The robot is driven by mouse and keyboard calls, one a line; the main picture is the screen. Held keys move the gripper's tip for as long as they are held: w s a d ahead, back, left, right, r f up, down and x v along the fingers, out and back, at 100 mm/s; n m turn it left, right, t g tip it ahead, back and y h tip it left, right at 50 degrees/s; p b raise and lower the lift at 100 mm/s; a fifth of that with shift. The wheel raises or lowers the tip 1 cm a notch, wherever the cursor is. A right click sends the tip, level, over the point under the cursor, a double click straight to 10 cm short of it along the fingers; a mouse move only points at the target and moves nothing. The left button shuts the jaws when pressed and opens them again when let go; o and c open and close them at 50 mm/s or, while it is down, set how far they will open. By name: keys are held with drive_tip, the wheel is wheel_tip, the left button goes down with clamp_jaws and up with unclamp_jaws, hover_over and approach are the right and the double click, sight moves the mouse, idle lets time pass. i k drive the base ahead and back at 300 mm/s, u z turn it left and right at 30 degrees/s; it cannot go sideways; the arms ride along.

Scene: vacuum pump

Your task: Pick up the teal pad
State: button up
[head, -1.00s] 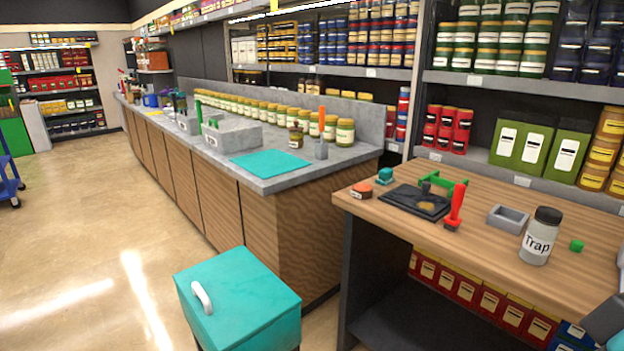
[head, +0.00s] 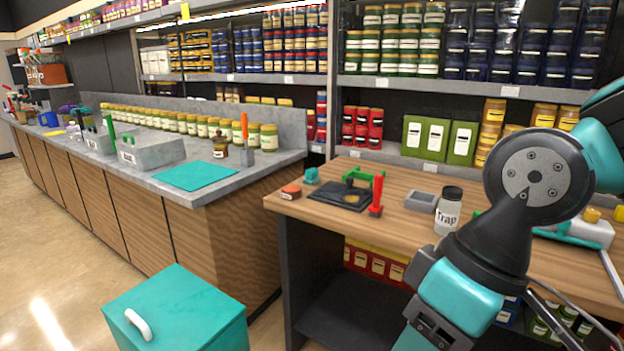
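A flat teal sheet (head: 195,175) lies on the near end of the grey counter. A small teal block-like piece (head: 312,176) sits at the left back of the wooden table, beside an orange and dark round item (head: 291,191). I cannot tell for certain which of the two is the teal pad. Both are uncovered, and nothing touches the sheet. My arm's teal and black links fill the right side of the view, in front of the wooden table. My gripper's fingers cannot be made out.
The wooden table (head: 400,217) holds a black tray (head: 340,197), a red-handled tool (head: 376,196), a grey box (head: 420,203) and a Trap jar (head: 448,211). A teal cabinet (head: 180,310) stands on the floor in front. Jars line the grey counter (head: 245,168).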

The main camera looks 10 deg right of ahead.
sight(311, 177)
drive_tip(key=u, duration=0.35)
drive_tip(key=i, duration=1.75)
drive_tip(key=z, duration=0.05)
